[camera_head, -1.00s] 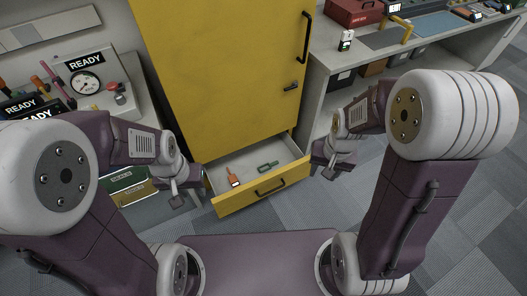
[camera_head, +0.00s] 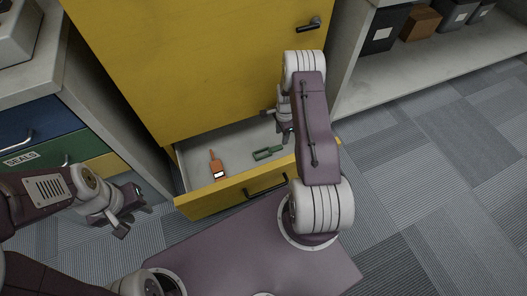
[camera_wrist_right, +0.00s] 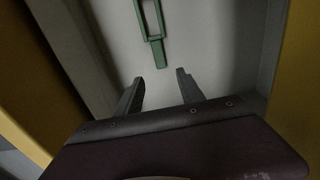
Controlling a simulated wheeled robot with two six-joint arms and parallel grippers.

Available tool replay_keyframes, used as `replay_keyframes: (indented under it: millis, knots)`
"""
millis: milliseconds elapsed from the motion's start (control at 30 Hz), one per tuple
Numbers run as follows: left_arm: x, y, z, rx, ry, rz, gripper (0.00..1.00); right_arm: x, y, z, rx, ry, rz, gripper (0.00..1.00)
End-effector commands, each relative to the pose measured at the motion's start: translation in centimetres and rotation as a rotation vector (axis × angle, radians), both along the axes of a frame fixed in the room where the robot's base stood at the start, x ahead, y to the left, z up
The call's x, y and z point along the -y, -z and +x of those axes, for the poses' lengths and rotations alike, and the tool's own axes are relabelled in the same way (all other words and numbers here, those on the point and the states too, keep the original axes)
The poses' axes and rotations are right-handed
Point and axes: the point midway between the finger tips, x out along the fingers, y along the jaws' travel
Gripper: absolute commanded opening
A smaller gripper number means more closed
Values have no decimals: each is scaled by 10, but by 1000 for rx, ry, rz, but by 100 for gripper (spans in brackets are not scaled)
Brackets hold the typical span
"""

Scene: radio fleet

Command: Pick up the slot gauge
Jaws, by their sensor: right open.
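The slot gauge (camera_head: 267,153) appears to be the green tool with a rectangular open frame and a short handle. It lies flat in the open yellow drawer (camera_head: 225,190). In the right wrist view the slot gauge (camera_wrist_right: 156,45) has its handle just ahead of my fingertips. My right gripper (camera_wrist_right: 160,78) is open and empty, apart from the gauge. In the head view my right gripper (camera_head: 284,128) is over the drawer's right part, partly hidden by my own arm. My left gripper (camera_head: 131,212) is in front of the drawer, at its left; its jaw gap is unclear.
An orange tool (camera_head: 216,165) with a white label lies in the drawer left of the gauge. The yellow cabinet (camera_head: 190,70) rises behind the drawer. A bench with coloured drawers (camera_head: 40,150) stands at left, a shelf with bins (camera_head: 422,22) at right. The right floor is clear.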

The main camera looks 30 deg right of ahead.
Motion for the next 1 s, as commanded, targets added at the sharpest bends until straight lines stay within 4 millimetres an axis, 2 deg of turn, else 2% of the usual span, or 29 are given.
replay_keyframes:
  millis: [133, 200, 367, 633, 867, 900, 1000]
  knots:
    - [0, 23, 0, 0, 0, 0, 36, -1, 30, 0, -2, -2, 1, 45]
    - [0, 29, 0, -1, 0, 0, 36, -1, 38, 0, -2, -2, 1, 45]
    - [0, 30, 0, 0, 0, 0, 36, -1, 40, 0, -1, -3, 1, 45]
    - [0, 71, 0, -1, 0, 0, 36, -1, 87, 3, -1, -4, 1, 45]
    - [0, 69, 0, -1, 0, 0, 36, -1, 86, 3, -1, -4, 0, 45]
    - [0, 68, 0, 0, 0, 0, 36, -1, 86, 3, -1, -4, 0, 40]
    - [0, 68, 0, 0, 0, 0, 36, -1, 86, 3, -1, -4, 0, 12]
